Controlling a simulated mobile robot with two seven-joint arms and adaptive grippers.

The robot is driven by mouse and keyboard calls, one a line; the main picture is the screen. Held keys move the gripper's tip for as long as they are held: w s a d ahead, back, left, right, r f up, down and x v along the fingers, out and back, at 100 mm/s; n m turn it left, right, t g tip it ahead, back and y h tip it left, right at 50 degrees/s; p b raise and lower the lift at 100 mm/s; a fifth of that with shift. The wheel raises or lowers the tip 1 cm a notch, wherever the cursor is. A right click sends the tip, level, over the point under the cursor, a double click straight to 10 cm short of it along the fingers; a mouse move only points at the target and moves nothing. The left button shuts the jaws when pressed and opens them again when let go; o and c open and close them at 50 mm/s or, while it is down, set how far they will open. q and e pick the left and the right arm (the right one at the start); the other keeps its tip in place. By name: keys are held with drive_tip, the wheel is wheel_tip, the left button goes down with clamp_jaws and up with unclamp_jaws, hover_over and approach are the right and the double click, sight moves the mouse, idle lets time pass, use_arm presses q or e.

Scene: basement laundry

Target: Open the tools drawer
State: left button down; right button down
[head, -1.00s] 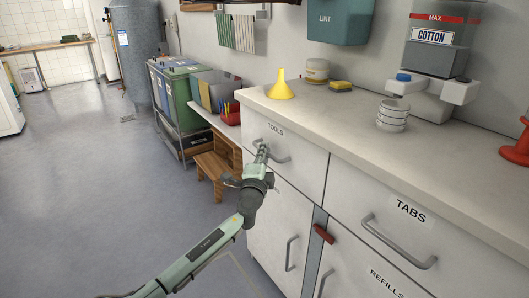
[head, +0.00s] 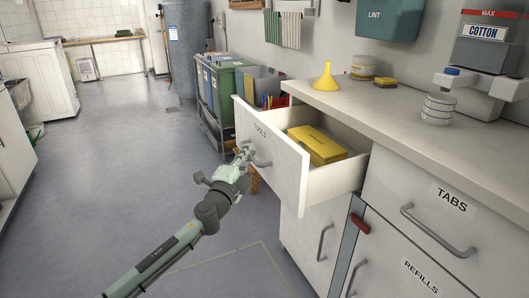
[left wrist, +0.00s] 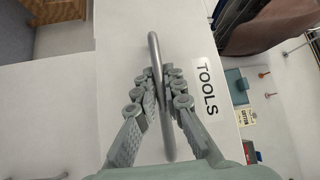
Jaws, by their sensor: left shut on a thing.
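The tools drawer (head: 275,150) stands pulled well out of the white cabinet in the head view, with a yellow box (head: 317,145) inside it. Its TOOLS label also shows in the left wrist view (left wrist: 207,90). My left gripper (head: 243,154) is at the drawer front, shut on the grey bar handle (head: 261,161). In the left wrist view the fingers close on both sides of the handle (left wrist: 155,60). My right gripper is not in view.
A TABS drawer (head: 430,205) is shut at right. Bins (head: 228,85) stand behind the open drawer. Floor (head: 130,150) at left is clear.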

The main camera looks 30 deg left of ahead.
use_arm(q)
drive_tip(key=shift+s+a, duration=0.55)
drive_tip(key=shift+s, duration=0.2)
drive_tip(key=shift+s+a, duration=0.55)
drive_tip(key=shift+s, duration=0.2)
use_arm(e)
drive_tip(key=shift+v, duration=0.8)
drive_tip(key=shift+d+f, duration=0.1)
use_arm(q)
drive_tip(key=c, duration=1.6)
unclamp_jaws()
drive_tip(key=shift+s+f, duration=0.15)
drive_tip(key=shift+s, duration=0.15)
drive_tip(key=s+d+f, duration=0.1)
drive_tip(key=s, duration=1)
drive_tip(key=shift+s+d+f, duration=0.15)
drive_tip(key=shift+d, duration=0.1)
